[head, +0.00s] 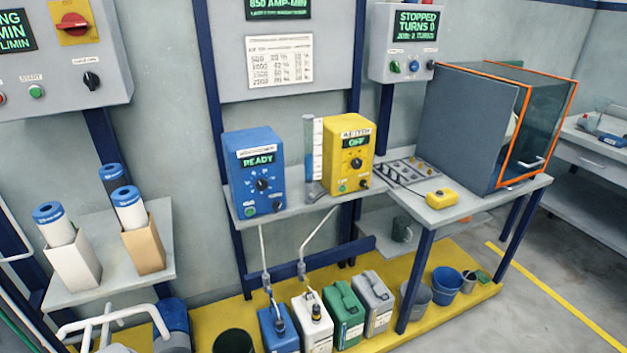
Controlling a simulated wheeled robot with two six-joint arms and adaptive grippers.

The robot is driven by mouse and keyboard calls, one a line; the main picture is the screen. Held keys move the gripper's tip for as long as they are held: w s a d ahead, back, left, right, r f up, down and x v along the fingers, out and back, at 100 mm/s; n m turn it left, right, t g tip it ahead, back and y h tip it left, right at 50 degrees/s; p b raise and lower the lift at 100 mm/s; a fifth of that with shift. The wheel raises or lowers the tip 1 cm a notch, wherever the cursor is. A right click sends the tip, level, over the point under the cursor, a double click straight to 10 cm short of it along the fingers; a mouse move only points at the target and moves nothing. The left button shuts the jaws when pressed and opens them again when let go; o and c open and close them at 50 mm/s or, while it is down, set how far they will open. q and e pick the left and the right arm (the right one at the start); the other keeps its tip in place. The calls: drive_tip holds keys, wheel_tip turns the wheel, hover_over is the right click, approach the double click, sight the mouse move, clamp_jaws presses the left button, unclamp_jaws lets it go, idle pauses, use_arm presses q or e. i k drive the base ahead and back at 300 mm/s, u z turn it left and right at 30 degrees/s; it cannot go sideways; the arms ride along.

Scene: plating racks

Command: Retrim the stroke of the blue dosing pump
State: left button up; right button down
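The blue dosing pump (239,183) stands upright on the left end of a grey shelf (246,222). Its lit display (257,159) reads READY. A black dial (262,184) sits below the display, with small controls near the pump's bottom edge. The dial's exact setting is too small to read. A yellow unit (335,160) stands to its right, its display seeming to read OFF. A clear graduated cylinder (313,150) stands between the two. Neither of my grippers is in view.
A grey bench (452,212) at right holds an orange-edged enclosure (465,120) and a yellow handset (441,199). Several jugs, among them a blue jug (270,338) and a green jug (345,331), stand below on a yellow platform (208,312). A left shelf (90,290) holds filter-like cylinders.

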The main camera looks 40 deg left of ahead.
sight(261, 184)
drive_tip(key=u, duration=0.25)
drive_tip(key=i, duration=0.9)
drive_tip(key=u, duration=0.6)
